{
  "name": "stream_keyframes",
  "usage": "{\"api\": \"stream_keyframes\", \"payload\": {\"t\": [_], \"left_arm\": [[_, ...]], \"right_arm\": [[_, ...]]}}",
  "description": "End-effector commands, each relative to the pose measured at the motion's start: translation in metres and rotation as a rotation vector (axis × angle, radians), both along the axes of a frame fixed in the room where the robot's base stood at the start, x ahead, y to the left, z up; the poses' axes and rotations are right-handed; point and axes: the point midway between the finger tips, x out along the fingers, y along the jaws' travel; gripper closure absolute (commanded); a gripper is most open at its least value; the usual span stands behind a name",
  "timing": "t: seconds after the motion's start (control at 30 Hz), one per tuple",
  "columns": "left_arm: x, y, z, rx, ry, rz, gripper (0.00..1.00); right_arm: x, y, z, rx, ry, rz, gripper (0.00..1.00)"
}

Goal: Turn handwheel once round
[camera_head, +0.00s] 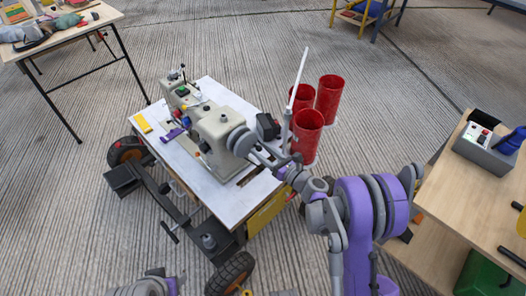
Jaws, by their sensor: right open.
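A beige sewing machine (213,128) stands on a white-topped wheeled cart. Its grey round handwheel (240,139) is on the machine's right end, facing my right arm. My right gripper (259,153) is open at the right side of the handwheel. It is very close to the wheel and partly overlaps it in the picture; I cannot tell whether the fingers touch it. A grey and purple part of my left arm shows at the bottom edge; its jaws are not clear.
Three red cylinders (328,98) stand behind my right wrist, by a pale upright rod (297,88). The cart top (228,203) holds small yellow and purple items. A wooden table (453,200) with a control box (477,134) is at right, a cluttered table (104,15) at upper left.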

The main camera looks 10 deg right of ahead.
Motion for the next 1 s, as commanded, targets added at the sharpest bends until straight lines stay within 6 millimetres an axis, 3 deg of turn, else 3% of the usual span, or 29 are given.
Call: {"api": "stream_keyframes", "payload": {"t": [0.17,0.47,1.0], "left_arm": [[0.0000,0.0000,0.0001,0.000,0.000,0.000,0.44],[0.0000,0.0000,0.0001,0.000,0.000,0.000,0.44],[0.0000,0.0000,0.0002,0.000,0.000,0.000,0.44]], "right_arm": [[-0.0002,-0.0001,0.0000,0.000,0.000,0.000,0.47],[-0.0003,-0.0002,-0.0001,0.000,0.000,0.000,1.00],[0.0001,-0.0012,0.0021,-0.061,-0.040,0.000,1.00]]}}
